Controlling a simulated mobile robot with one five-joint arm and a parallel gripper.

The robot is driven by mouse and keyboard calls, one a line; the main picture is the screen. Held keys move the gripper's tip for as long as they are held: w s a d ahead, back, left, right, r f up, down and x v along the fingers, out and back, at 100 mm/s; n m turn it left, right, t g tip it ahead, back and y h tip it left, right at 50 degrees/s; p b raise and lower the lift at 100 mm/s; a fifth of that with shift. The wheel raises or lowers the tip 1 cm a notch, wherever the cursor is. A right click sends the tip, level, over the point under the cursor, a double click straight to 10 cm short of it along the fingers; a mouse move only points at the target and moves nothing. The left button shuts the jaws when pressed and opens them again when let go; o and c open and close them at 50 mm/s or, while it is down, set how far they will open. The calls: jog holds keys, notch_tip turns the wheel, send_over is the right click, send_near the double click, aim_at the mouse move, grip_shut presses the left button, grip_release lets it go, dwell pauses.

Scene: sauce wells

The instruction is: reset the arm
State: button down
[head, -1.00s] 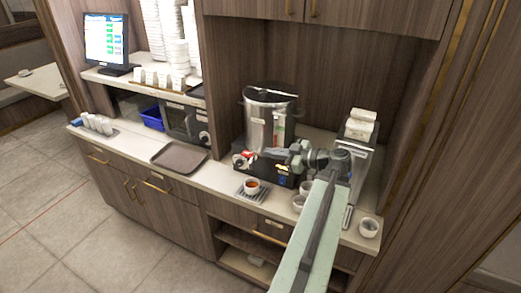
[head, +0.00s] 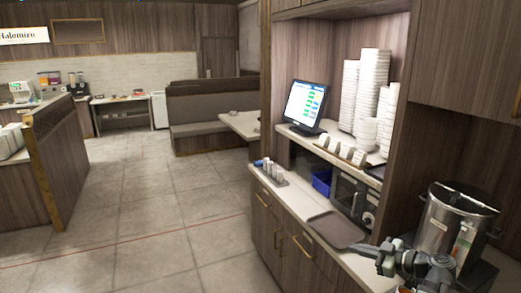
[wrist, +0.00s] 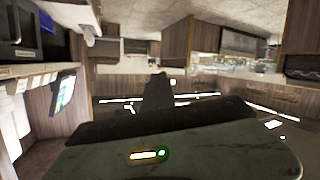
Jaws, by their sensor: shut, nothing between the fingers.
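My gripper (head: 384,262) shows in the head view at the lower right, in front of the counter's right part and close to the brown tray. It is shut and holds nothing. In the wrist view its dark finger (wrist: 158,96) stands near the middle, with open room beyond it. The rest of my arm is mostly cut off by the bottom edge of the head view.
A brown tray (head: 337,230) lies on the counter, left of the steel urn (head: 446,232). A screen (head: 305,105) and stacks of white bowls (head: 371,85) stand on the shelf above. The tiled floor (head: 150,225) at left is open.

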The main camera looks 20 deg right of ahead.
jog(key=w+a+f+n+g+y, duration=0.1)
jog(key=w+a+f+n+g, duration=0.15)
jog(key=a, duration=0.85)
jog(key=w+a+f+n+g+y, duration=0.1)
jog(key=w+a+f+g, duration=0.25)
jog(key=a, duration=0.75)
jog(key=s+a+f+m+g+h+b, duration=0.1)
jog(key=s+a+f+g+h, duration=0.15)
jog(key=a+f, duration=0.5)
jog(key=s+a+f+m+g+h+b, duration=0.15)
jog(key=a+f+g, duration=0.25)
jog(key=a, duration=0.6)
jog(key=s+d+f+m+h, duration=0.1)
jog(key=d+m+h, duration=0.4)
jog(key=d+m, duration=0.3)
jog(key=shift+s+d+f+m+h+p, duration=0.2)
jog(key=shift+f+m+h+p, duration=0.15)
jog(key=shift+m, duration=0.75)
